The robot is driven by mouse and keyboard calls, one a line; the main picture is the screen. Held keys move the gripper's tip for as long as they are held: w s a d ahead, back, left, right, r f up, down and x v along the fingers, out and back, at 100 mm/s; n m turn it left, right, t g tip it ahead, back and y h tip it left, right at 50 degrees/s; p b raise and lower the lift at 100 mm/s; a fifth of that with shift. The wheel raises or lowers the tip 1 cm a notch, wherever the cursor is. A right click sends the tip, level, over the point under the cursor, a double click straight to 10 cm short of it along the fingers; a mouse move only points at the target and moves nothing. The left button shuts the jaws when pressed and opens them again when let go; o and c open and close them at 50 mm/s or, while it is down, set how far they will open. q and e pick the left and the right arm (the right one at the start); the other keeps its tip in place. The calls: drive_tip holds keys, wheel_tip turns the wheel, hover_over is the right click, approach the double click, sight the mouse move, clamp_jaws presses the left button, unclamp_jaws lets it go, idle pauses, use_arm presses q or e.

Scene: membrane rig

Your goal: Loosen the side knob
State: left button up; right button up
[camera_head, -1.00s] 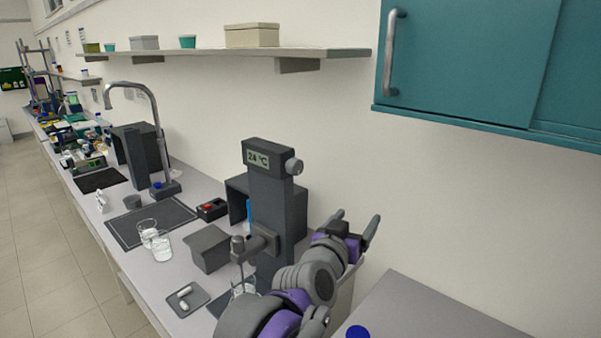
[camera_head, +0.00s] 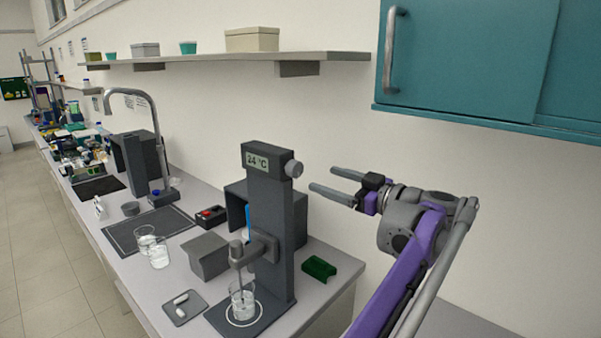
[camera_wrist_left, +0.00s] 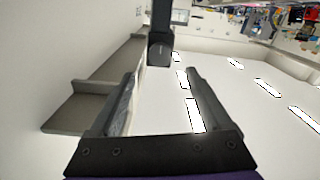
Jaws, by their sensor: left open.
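The side knob (camera_head: 293,169) is a grey round knob on the right side of the dark stand's display head (camera_head: 268,160), which reads 24 °C. My left gripper (camera_head: 322,178) is open and empty, just right of the knob, with its fingers pointing left toward it. A visible gap separates the fingertips from the knob. In the left wrist view, a dark round-ended part, seemingly the knob (camera_wrist_left: 160,50), shows beyond and between the open fingers (camera_wrist_left: 160,74). My right gripper is not in view.
A glass beaker (camera_head: 243,302) stands on the stand's base under a stirrer arm. A green block (camera_head: 319,268) lies on the bench right of the stand. A wall shelf (camera_head: 220,57) and teal cabinet (camera_head: 470,60) are above. The space around the knob's right is open.

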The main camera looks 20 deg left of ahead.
sight(298, 170)
use_arm(q)
drive_tip(key=x, duration=0.9)
clamp_jaws()
